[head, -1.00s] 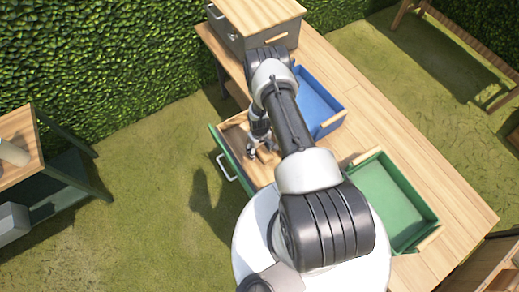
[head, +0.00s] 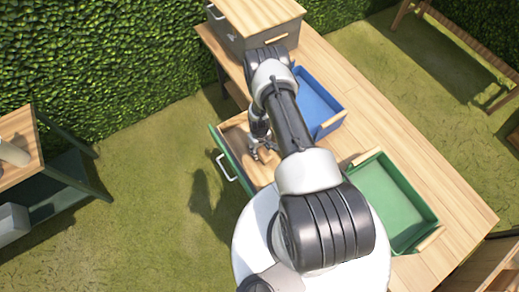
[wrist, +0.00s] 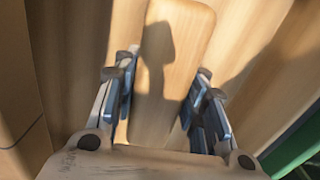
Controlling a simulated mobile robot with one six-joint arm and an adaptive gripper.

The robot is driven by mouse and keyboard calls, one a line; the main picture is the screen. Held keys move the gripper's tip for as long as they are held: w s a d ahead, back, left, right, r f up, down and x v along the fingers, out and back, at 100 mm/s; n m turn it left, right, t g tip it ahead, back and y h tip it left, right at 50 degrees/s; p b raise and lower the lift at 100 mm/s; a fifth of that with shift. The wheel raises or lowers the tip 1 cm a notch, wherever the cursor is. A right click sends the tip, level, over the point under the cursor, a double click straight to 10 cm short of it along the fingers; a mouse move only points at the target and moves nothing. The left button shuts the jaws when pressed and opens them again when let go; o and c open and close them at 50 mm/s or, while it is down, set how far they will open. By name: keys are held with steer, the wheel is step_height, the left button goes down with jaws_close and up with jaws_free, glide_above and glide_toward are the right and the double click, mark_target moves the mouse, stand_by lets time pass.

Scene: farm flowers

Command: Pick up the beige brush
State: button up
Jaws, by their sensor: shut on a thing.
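The beige brush (wrist: 176,50) shows in the wrist view as a smooth, flat, rounded block lying between my fingers. My gripper (wrist: 163,92) is shut on it, with a blue-grey finger pad on each side. A dark shadow falls across its face. In the head view my gripper (head: 262,151) points down inside the open drawer (head: 234,136) with the green front. The brush cannot be made out there, and my arm covers part of the drawer.
A blue tray (head: 319,101) and a green tray (head: 392,202) sit on the wooden workbench (head: 385,128). A grey cabinet (head: 255,38) with a wooden top stands at the bench's far end. The drawer's metal handle (head: 227,166) faces open grass on the left.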

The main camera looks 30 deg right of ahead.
step_height(320, 180, up, 20)
steer(key=p, duration=0.6)
